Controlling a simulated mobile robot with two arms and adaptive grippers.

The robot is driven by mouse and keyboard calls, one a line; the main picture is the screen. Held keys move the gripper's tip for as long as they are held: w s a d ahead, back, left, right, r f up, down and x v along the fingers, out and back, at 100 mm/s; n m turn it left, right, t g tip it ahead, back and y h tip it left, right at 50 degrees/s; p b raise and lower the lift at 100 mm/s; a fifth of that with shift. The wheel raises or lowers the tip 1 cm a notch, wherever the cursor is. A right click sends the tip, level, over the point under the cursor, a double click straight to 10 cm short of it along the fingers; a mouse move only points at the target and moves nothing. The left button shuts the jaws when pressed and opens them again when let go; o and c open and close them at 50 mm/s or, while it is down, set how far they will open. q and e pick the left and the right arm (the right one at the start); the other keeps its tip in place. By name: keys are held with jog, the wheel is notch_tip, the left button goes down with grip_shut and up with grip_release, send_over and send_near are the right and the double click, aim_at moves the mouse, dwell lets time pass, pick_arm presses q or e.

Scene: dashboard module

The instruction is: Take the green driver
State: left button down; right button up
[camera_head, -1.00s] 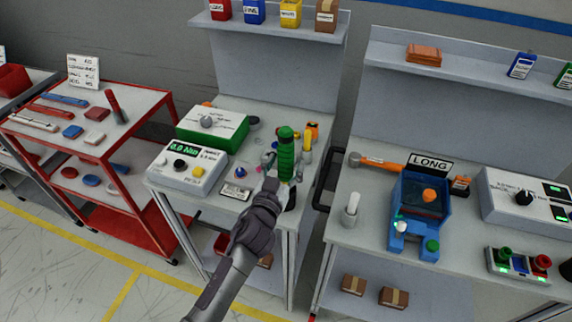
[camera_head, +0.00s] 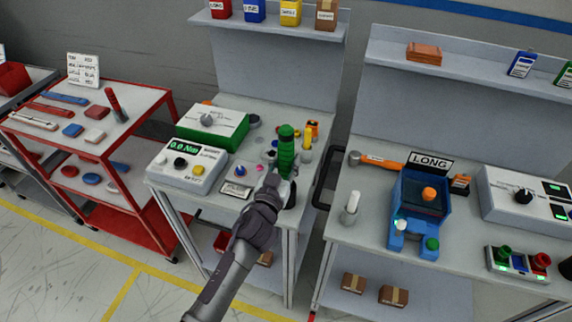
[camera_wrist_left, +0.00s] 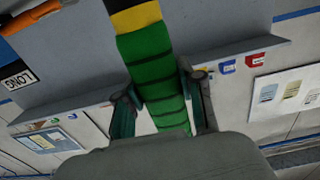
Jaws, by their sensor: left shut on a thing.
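The green driver (camera_head: 286,150) has a thick ribbed green grip and stands upright at the front right of the middle bench. My left gripper (camera_head: 277,182) reaches it from the front, its fingers at the lower part of the grip. In the left wrist view the green driver (camera_wrist_left: 152,70) runs between the two fingers of my left gripper (camera_wrist_left: 163,108), with a yellow band and a dark part at its upper end. The gripper is shut on it. My right gripper is not in view.
A green and white box (camera_head: 212,126) and a torque display unit (camera_head: 187,165) stand left of the driver. A yellow-handled tool (camera_head: 307,138) is close on its right. A second bench with a blue fixture (camera_head: 418,215) stands to the right; a red cart (camera_head: 90,135) is at left.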

aim_at(284, 132)
pick_arm(q)
jog(key=shift+r, duration=0.1)
notch_tip(284, 132, up, 10)
jog(key=shift+f+p, duration=0.1)
jog(key=shift+p, duration=0.45)
jog(key=shift+r+p, duration=0.3)
jog(key=shift+r, duration=0.25)
